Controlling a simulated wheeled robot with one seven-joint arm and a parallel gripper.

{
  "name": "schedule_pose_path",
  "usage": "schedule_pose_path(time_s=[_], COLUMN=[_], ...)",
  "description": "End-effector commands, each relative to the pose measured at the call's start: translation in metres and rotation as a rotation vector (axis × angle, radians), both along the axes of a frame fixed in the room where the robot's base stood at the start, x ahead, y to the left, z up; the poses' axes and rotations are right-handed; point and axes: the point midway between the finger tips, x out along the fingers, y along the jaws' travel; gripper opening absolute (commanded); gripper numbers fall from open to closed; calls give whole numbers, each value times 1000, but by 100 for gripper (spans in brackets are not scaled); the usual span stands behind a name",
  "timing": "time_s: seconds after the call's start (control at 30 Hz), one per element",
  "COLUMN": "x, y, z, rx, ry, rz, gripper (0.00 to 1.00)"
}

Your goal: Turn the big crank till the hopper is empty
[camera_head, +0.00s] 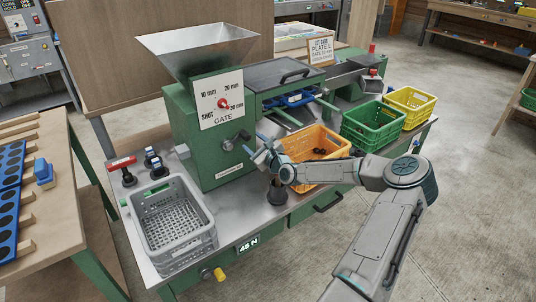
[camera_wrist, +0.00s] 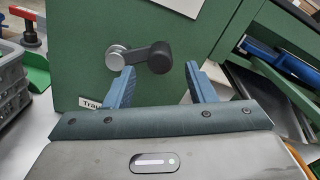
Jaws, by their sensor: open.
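The steel hopper (camera_head: 198,47) sits on the green machine (camera_head: 215,130). Its visible inner walls are bare; its bottom is hidden. A crank with a silver hub (camera_wrist: 117,57) and a black knob (camera_wrist: 160,57) is on the machine's front face; the crank also shows in the head view (camera_head: 229,145). The knob lies to the right of the hub. My gripper (camera_wrist: 159,69) is open, its fingertips on either side of the knob in the wrist view. I cannot tell whether they touch it. In the head view my gripper (camera_head: 263,149) is in front of the crank.
A grey crate (camera_head: 179,250) stands front left. An orange crate (camera_head: 335,141) with dark chestnuts stands behind my arm, with green (camera_head: 361,137) and yellow (camera_head: 408,107) crates to its right. A gate dial plate (camera_head: 217,113) has a red pointer. Red- and blue-topped items stand at the left.

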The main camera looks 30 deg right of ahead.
Motion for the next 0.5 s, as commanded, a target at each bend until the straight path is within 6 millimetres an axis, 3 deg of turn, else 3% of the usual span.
schedule_pose_path(time_s=[0.3, 0.5], x=[-63, -91], y=[-11, -14], z=[1, 1], rx=[2, 1], ry=[1, -1], rz=[-4, -3], gripper=[50, 50])
